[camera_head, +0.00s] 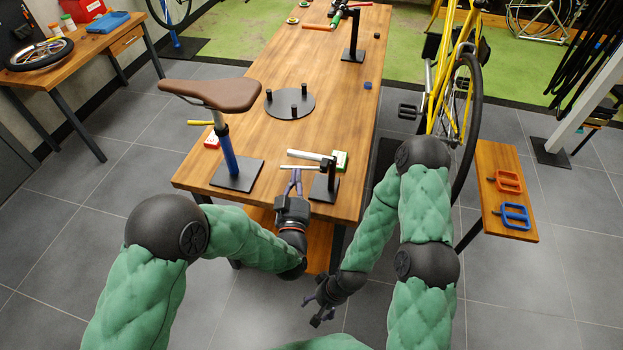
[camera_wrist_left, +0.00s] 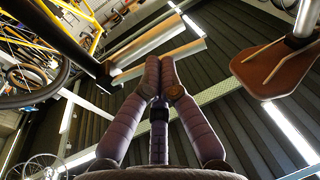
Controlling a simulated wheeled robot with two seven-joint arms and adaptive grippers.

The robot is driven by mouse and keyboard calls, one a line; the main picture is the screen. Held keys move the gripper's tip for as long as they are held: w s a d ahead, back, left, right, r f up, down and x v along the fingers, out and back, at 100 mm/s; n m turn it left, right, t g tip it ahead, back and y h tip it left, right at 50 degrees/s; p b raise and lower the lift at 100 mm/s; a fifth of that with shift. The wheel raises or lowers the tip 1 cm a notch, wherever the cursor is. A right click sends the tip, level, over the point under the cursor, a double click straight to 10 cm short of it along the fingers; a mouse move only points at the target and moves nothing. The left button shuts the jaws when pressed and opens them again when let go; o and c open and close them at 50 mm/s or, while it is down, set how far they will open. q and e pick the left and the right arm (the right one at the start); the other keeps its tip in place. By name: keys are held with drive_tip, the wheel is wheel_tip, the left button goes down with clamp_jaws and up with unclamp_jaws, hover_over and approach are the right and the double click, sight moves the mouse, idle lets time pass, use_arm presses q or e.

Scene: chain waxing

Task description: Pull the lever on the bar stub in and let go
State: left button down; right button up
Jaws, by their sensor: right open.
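The bar stub (camera_head: 305,155) is a light horizontal bar on a dark post with a square black base (camera_head: 323,188) at the near end of the workbench. Its thinner lever (camera_head: 290,167) runs along the near side of the bar with a visible gap between them. The bar (camera_wrist_left: 170,36) and lever (camera_wrist_left: 190,50) also show in the left wrist view. My left gripper (camera_head: 294,172) is shut, its fingertips close together at the lever's near side. Contact is unclear. My right gripper (camera_head: 312,308) is open and empty, low in front of the bench.
A brown saddle on a blue post (camera_head: 229,155) stands left of the bar stub. A green-and-white box (camera_head: 341,160) sits right behind it. A round black plate with pegs (camera_head: 290,104) lies farther back. A side bench (camera_head: 512,185) is at right.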

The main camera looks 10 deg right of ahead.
use_arm(q)
drive_tip(key=shift+w+b, duration=0.8)
drive_tip(key=shift+w, duration=0.2)
use_arm(e)
wheel_tip(320, 180, down, 2)
use_arm(q)
drive_tip(key=shift+r, duration=0.15)
idle(0.5)
